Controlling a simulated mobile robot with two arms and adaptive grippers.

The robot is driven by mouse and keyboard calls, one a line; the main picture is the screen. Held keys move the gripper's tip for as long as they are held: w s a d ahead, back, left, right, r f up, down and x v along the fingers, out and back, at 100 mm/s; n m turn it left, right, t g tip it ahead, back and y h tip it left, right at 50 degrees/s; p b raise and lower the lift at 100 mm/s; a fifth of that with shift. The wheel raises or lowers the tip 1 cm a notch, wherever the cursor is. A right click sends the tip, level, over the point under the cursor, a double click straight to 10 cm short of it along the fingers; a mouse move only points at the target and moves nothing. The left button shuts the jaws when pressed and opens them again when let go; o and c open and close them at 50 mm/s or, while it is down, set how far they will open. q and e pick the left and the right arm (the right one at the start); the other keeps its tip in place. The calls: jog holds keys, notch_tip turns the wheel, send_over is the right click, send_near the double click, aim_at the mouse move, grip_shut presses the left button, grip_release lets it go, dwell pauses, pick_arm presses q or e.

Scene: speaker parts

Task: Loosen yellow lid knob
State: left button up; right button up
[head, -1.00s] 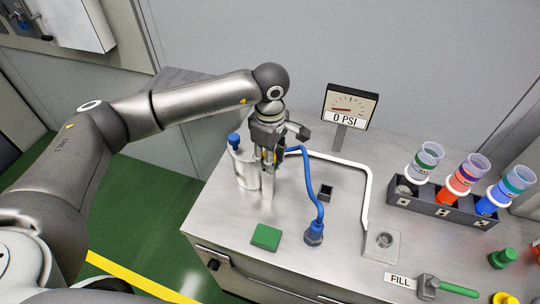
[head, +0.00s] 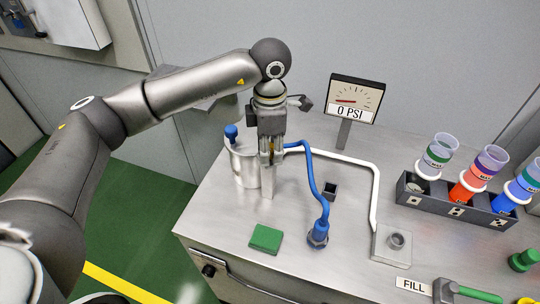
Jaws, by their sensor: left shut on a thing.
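A metal pot (head: 240,168) stands at the back left of the steel bench. A blue knob (head: 231,133) stands up at its left rim. My left gripper (head: 268,186) points straight down at the pot's right side and hides part of the pot and its lid. It is shut; a sliver of the yellow lid knob (head: 271,149) shows at its fingers, the rest of the knob is hidden. My right gripper is out of view.
A blue hose (head: 313,172) runs from beside the gripper to a bench fitting. A white pipe (head: 374,190) runs behind it. A gauge (head: 354,98) reads 0 PSI. A green pad (head: 265,238) lies in front. A rack (head: 456,204) of coloured cups and a green-handled valve (head: 470,292) are at right.

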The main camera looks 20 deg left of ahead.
pick_arm(q)
jog(key=n+b, duration=0.3)
jog(key=n, duration=0.2)
jog(key=shift+w+f+n, duration=0.1)
jog(key=shift+f+n, duration=0.05)
jog(key=shift+n, duration=0.15)
jog(key=n+b, duration=0.2)
jog(key=n, duration=0.3)
jog(key=shift+a, duration=0.1)
jog(key=shift+b, duration=0.3)
jog(key=o, duration=1)
notch_tip(320, 180, up, 12)
jog(key=shift+r, duration=0.15)
